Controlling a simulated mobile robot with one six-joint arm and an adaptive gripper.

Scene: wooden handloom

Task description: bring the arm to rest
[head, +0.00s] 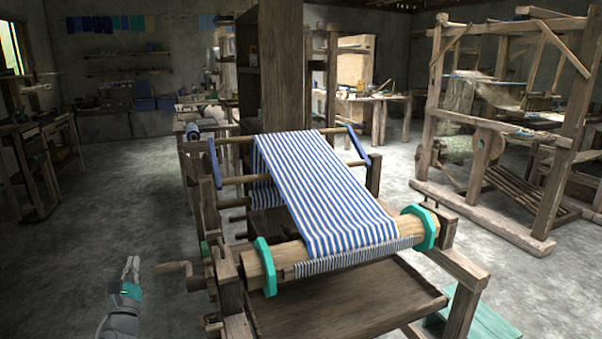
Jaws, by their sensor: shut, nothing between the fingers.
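My gripper (131,266) shows at the lower left of the head view, a pale pair of fingers above a dark wrist with a teal band. It is shut and empty, with its fingers pointing up in the picture. It is over the open floor, left of the wooden handloom (232,300) and apart from it. The loom's crank handle (175,267) sticks out just to the right of my gripper. Blue and white striped cloth (325,190) runs down over the loom to a round wooden beam (290,257) with teal end discs.
A wooden post (283,70) stands behind the cloth. Another large loom frame (555,180) stands at the right. Work tables (375,98) line the back, and a bench (35,140) stands at the left. The grey floor (100,215) at the left is clear.

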